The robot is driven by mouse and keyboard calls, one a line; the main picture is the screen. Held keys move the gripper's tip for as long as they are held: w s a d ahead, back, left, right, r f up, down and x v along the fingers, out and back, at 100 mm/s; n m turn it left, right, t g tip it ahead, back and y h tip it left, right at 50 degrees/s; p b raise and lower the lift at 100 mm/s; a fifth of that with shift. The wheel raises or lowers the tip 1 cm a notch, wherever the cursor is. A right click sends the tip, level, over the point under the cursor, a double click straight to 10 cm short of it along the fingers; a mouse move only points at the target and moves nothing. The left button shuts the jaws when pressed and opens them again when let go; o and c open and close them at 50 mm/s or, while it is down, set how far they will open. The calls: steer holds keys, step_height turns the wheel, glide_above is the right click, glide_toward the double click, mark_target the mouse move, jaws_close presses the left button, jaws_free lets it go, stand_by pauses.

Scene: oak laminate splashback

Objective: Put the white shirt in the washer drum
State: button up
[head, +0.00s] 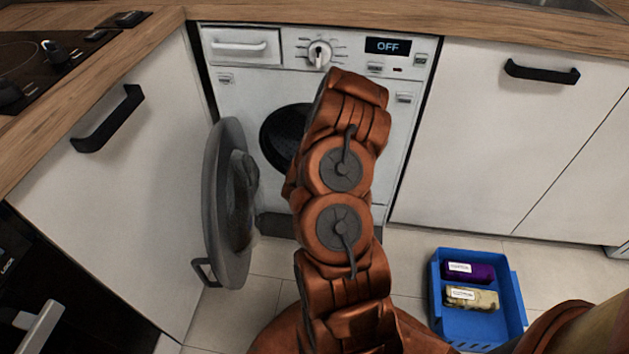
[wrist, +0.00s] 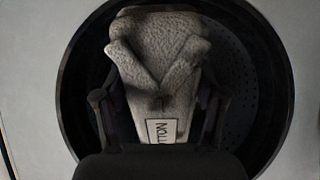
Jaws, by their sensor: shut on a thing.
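The white shirt (wrist: 165,45) shows in the wrist view as a folded, pale woolly bundle with a label ending in "TTON". My gripper (wrist: 155,105) is shut on it, one finger on each side. The shirt is lined up with the dark round opening of the washer drum (wrist: 240,85); I cannot tell how deep it is. In the head view the washer (head: 390,130) has its drum opening (head: 282,135) partly hidden by my arm. My gripper and the shirt are hidden there. The round grey washer door (head: 228,215) stands open to the left.
A blue basket (head: 472,325) on the floor at the right holds a purple roll (head: 468,271) and a beige patterned roll (head: 470,297), both labelled. White cabinets stand on both sides of the washer, with a wooden counter (head: 400,18) above. The washer display (head: 388,46) reads OFF.

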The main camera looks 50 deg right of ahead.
steer(key=shift+w+d+r+b, duration=0.1)
steer(key=shift+w+b, duration=0.35)
steer(key=shift+b, duration=2.7)
steer(key=shift+w+d+r, duration=0.1)
steer(key=shift+w+r, duration=0.2)
steer(key=shift+r, duration=0.05)
steer(key=w+d+r+p, duration=0.1)
steer(key=w+d+p, duration=0.3)
steer(key=w, duration=0.3)
steer(key=w+d+r+p, duration=0.1)
steer(key=w+d+p, duration=0.2)
steer(key=w, duration=0.4)
steer(key=shift+w+d+r+p, duration=0.15)
steer(key=shift+w+d+p, duration=0.2)
steer(key=o, duration=1.3)
steer(key=shift+o, duration=0.2)
steer(key=shift+s, duration=0.1)
